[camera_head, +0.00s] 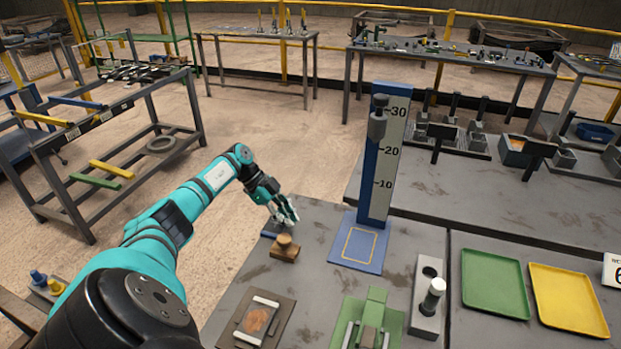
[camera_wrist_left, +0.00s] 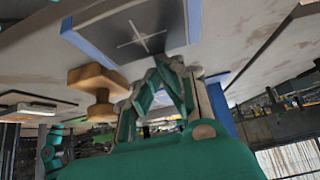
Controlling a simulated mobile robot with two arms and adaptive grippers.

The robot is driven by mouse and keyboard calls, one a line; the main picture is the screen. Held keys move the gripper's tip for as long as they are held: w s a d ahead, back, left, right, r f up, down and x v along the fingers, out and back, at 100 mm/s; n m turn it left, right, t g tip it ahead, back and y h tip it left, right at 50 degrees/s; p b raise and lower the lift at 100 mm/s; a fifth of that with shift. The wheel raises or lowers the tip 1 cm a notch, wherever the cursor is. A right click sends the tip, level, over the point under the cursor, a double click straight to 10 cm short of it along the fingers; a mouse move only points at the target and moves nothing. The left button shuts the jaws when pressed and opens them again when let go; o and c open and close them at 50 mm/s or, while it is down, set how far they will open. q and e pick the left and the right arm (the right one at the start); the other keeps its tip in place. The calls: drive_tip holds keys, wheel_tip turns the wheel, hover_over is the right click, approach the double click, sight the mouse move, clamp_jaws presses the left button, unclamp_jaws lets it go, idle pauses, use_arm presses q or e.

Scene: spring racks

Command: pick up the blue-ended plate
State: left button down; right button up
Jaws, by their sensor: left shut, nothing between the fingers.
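The blue-ended plate (camera_wrist_left: 135,32) shows in the left wrist view as a dark grey plate with a pale cross and blue at its ends. In the head view, only a small part of it (camera_head: 270,231) seems to show at the table's left edge, partly hidden by my left gripper. My left gripper (camera_head: 286,217) is shut and empty, beside the plate's place and above the table edge. In the wrist view its fingers (camera_wrist_left: 166,75) come together close to the plate; I cannot tell whether they touch it. My right gripper is not in view.
A wooden block with a knob (camera_head: 285,247) stands close by the gripper. A blue height gauge (camera_head: 372,190) rises to the right. A framed tile (camera_head: 264,319), a green fixture (camera_head: 371,325), a green tray (camera_head: 494,284) and a yellow tray (camera_head: 567,299) are nearer or farther right.

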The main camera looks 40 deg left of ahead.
use_arm(q)
drive_tip(key=shift+s+a+f, duration=0.15)
drive_tip(key=shift+s+a, duration=0.05)
drive_tip(key=shift+a, duration=0.1)
